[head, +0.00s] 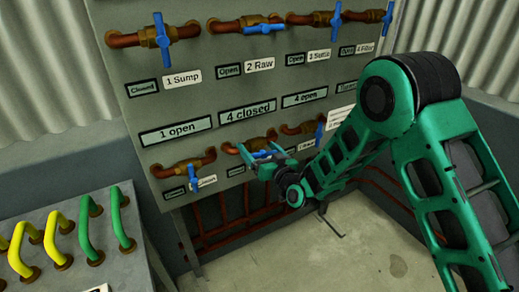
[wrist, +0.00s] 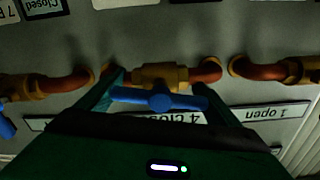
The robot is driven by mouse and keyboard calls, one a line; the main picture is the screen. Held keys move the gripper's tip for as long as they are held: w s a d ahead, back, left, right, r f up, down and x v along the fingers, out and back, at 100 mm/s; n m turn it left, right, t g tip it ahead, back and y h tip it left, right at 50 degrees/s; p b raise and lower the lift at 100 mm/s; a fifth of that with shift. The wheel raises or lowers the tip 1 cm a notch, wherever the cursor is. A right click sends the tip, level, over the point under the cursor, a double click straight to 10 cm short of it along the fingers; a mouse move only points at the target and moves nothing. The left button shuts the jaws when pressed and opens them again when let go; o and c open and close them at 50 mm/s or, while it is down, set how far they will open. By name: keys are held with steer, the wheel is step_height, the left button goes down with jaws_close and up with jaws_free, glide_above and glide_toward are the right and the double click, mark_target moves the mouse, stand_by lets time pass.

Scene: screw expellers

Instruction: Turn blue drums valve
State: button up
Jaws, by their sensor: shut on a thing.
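The grey valve panel (head: 195,100) stands ahead with two rows of brass valves on copper pipes. My teal gripper (head: 260,151) is at the middle valve of the lower row, under the "4 closed" plate. In the wrist view, upside down, my gripper (wrist: 160,85) has a finger at each end of that valve's blue handle (wrist: 158,100) and is shut on it. The handle lies across the view, in front of the brass valve body (wrist: 160,76). This valve's own label is hidden by my gripper, so I cannot read whether it says drums.
Lower-row neighbours are a left valve with a blue handle (head: 191,179) and a right valve with an upright blue handle (head: 319,132). The upper row includes "1 Sump" and "2 Raw". Yellow handles (head: 51,238) and green handles (head: 120,220) stand on a grey box at lower left.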

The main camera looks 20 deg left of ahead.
steer(key=m, duration=0.4)
steer(key=shift+w+d+m, duration=0.15)
steer(key=shift+w+m, duration=0.1)
steer(key=shift+m, duration=2.55)
steer(key=o, duration=0.9)
steer(key=shift+f, duration=0.1)
